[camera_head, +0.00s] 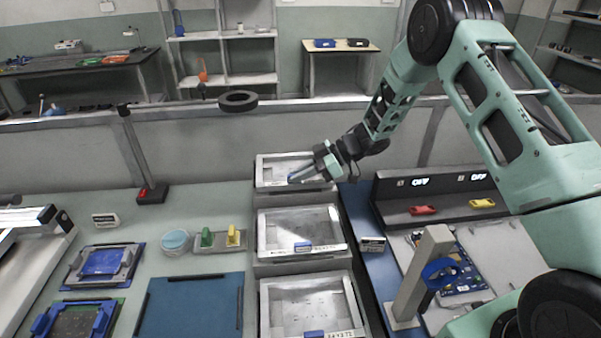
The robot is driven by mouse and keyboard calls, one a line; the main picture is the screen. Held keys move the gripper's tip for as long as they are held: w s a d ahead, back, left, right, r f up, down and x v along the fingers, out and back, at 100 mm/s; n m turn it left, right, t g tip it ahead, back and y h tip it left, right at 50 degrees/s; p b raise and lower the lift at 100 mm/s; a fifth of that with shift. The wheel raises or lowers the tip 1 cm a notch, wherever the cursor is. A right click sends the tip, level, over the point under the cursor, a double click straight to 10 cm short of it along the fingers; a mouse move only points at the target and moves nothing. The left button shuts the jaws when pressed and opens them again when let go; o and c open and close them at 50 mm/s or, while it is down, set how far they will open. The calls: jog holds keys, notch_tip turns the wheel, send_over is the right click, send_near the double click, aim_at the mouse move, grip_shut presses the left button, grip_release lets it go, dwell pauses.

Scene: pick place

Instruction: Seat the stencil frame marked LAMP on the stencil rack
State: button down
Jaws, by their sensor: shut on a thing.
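Three pale grey stencil frames with blue grips stand in a row down the middle of the bench. They are a far frame (272,160), a middle frame (262,229) and a near frame (267,298). The middle and near frames have white front labels, too small to read surely. My gripper (298,176) is at the front right of the far frame, shut on its blue grip (292,180). My gripper hides the far frame's label, so I cannot tell whether it reads LAMP. Grey supports (300,265) under the frames look like the stencil rack.
Right of the row, a grey post (420,275) with a blue ring stands by a circuit board. A dark shelf (440,196) holds red and yellow items. Left are a blue mat (190,305), green and yellow pieces, a round tub (175,241) and board fixtures.

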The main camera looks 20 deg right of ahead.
jog(key=shift+f, duration=0.1)
dwell(0.3)
jog(key=c, duration=1.4)
grip_release()
jog(key=c, duration=0.3)
jog(key=shift+r+p, duration=3.05)
jog(key=shift+r, duration=0.5)
